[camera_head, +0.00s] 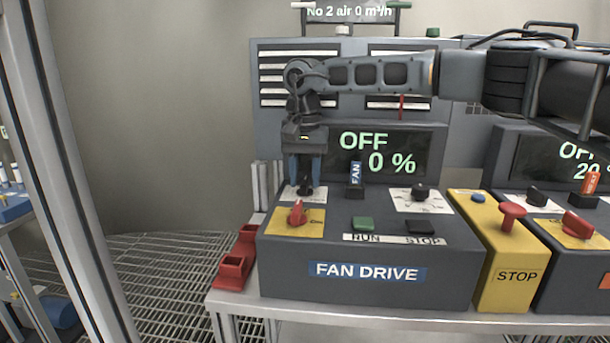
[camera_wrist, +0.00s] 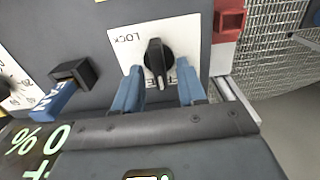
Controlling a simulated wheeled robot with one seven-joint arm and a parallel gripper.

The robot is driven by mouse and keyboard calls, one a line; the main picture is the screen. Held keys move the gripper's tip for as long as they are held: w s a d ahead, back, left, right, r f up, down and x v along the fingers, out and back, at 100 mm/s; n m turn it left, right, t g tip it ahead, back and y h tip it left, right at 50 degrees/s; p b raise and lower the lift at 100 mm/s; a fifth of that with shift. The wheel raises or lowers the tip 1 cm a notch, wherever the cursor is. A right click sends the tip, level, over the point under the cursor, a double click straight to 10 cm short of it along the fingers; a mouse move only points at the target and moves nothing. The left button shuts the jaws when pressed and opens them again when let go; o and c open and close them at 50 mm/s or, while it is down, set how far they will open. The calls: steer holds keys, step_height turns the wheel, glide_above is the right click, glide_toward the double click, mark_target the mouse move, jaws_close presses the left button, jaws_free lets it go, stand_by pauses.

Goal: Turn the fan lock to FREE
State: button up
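The fan lock is a black knob (camera_wrist: 155,58) on a white plate (camera_wrist: 198,28) marked LOCK, with a second label, apparently FREE, partly hidden behind my fingers. The knob's ridge runs nearly up and down in the wrist view, with a pale mark near its lower end. My gripper (camera_wrist: 160,68) is open, one blue finger on each side of the knob's lower part. I see gaps between the fingers and the knob. In the head view my gripper (camera_head: 304,184) points down at the back left of the FAN DRIVE box (camera_head: 370,290), largely covering the knob.
A red switch (camera_head: 297,213) on a yellow plate sits just in front of my gripper. A blue FAN tag (camera_head: 355,173) stands to its right, below the OFF 0 % display (camera_head: 400,152). Green RUN (camera_head: 363,223) and black STOP (camera_head: 420,227) buttons lie farther right. Red brackets (camera_head: 234,270) line the left edge.

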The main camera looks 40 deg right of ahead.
mark_target(305, 180)
steer(key=shift+r, duration=0.1)
step_height(305, 180, up, 8)
steer(key=shift+f+b, duration=0.25)
steer(key=shift+b, duration=0.25)
stand_by(0.5)
